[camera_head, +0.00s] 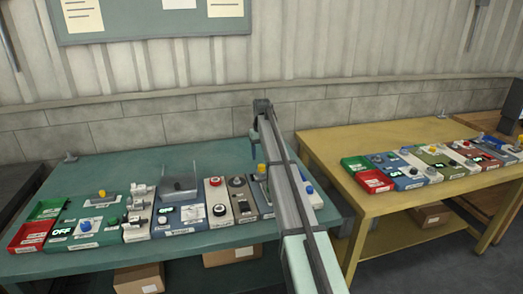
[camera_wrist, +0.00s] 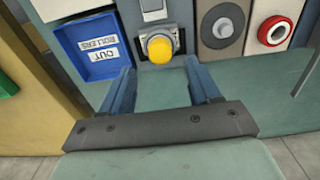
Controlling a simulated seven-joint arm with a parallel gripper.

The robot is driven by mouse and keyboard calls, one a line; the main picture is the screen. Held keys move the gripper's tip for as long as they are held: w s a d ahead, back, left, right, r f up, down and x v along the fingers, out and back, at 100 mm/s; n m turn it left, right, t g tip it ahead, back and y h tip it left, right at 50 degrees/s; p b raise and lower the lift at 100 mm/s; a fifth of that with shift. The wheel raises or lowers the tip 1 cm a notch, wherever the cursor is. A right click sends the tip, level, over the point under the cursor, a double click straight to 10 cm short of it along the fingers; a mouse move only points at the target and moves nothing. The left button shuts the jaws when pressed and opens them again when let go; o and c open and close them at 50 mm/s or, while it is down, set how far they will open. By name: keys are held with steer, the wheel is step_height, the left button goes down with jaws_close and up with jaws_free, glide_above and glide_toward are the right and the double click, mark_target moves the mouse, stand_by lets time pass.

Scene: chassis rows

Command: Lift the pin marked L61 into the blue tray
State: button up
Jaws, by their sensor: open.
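In the wrist view my gripper (camera_wrist: 160,78) is open, with its two dark blue fingers apart and nothing between them. A yellow round-topped piece (camera_wrist: 160,48) in a grey metal holder stands just beyond the fingertips, centred on the gap. A yellow top (camera_head: 262,168) also shows beside my arm in the head view. I can read no L61 mark, so I cannot tell whether this is that pin. A blue tray (camera_wrist: 85,25) lies left of the left finger in the wrist view, with a label that reads CUT ROLLERS upside down.
A yellow table (camera_head: 330,150) stands to the right.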

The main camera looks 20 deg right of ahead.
mark_target(262, 166)
steer(key=shift+f, duration=2.75)
steer(key=shift+c, duration=0.2)
jaws_close()
steer(key=shift+r, duration=0.2)
steer(key=shift+r, duration=2.8)
